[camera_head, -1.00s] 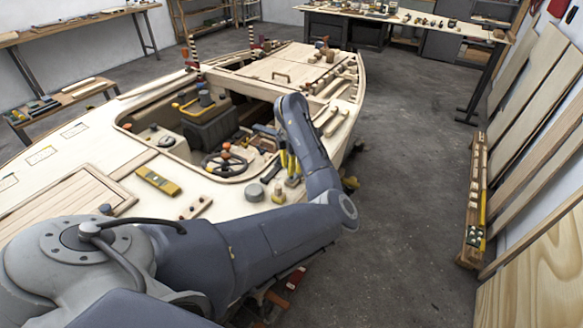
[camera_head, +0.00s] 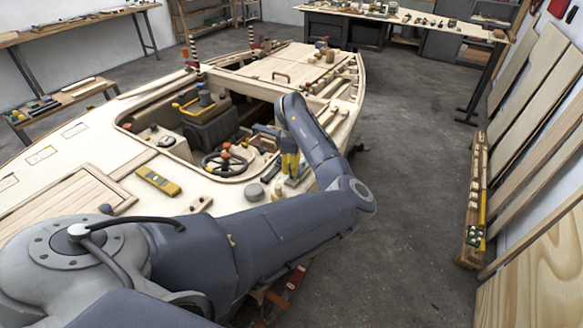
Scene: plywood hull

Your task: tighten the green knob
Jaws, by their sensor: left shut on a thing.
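My left arm comes in from the lower left, reaches across the near side of the boat and bends back over the deck. My left gripper (camera_head: 290,166) has yellow fingers pointing down at the deck, right of the black steering wheel (camera_head: 225,162). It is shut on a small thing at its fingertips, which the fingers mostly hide. I cannot make out the green knob's colour or shape there. My right gripper is not in view.
On the plywood hull's deck, a grey round cap (camera_head: 255,192) and a small wooden peg (camera_head: 278,190) stand close left of the gripper. A yellow tool (camera_head: 158,181) lies farther left. The grey floor (camera_head: 410,190) right of the boat is clear.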

